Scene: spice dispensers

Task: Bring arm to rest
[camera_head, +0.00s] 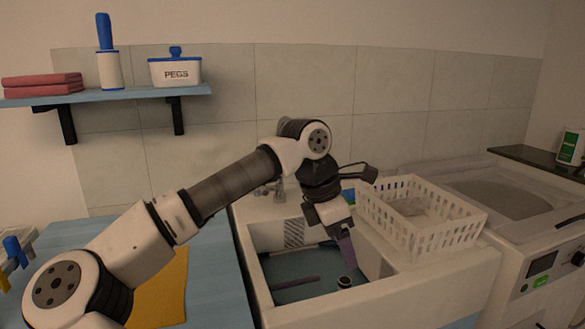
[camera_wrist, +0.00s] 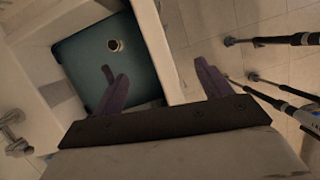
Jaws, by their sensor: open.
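My arm reaches from the lower left of the head view over the sink (camera_head: 262,262). My gripper (camera_head: 346,250) points down above the right part of the basin. In the wrist view its two purple fingers (camera_wrist: 162,85) are spread apart with nothing between them. The sink's blue-green bottom (camera_wrist: 85,55) shows beyond the left finger, with a small round light-rimmed thing (camera_wrist: 115,45) on it. This round thing also shows below the gripper in the head view (camera_head: 344,282). A dark elongated shape lies left of it; I cannot tell what it is.
A white basket (camera_head: 440,236) stands close right of my gripper. A tap (camera_head: 268,188) is behind the sink. A washing machine (camera_head: 535,265) is at the right. A shelf (camera_head: 140,93) holds a PEGS tin (camera_head: 176,72). A yellow cloth (camera_head: 165,292) lies on the blue counter.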

